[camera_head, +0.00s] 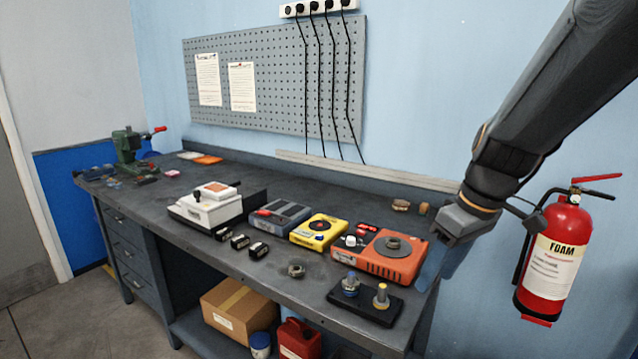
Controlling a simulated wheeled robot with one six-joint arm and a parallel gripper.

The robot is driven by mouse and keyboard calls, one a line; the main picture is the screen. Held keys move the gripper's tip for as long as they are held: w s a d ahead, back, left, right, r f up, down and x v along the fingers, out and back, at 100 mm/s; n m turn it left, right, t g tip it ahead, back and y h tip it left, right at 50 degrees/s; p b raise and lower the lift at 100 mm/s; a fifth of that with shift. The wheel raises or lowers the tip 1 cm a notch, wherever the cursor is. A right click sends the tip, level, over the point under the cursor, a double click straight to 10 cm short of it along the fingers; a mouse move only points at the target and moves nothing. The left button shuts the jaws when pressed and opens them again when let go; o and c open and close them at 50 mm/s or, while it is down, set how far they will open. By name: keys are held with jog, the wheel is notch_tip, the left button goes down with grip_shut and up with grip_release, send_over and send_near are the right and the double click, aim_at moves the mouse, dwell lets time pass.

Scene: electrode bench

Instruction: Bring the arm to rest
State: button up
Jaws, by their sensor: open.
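My arm (540,100) reaches in from the upper right corner, bent downward. My gripper (446,240) hangs at the right end of the dark workbench (230,275), just right of the orange device. It is open, and nothing shows between its fingers. The gap between the fingers is hard to see from this angle.
The bench holds a white device (207,207), a yellow device (318,231), an orange device (380,252) and a black tray (365,303) with two small upright parts. A red fire extinguisher (555,260) hangs right of my gripper. A pegboard (275,85) is behind.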

jog(key=s+a+f+m+g+h, duration=0.1)
jog(key=s+a+f+m+h, duration=0.1)
jog(key=s+f+m, duration=0.4)
jog(key=shift+s+a+f, duration=0.4)
jog(key=shift+s+f, duration=1.4)
jog(key=shift+f, duration=0.4)
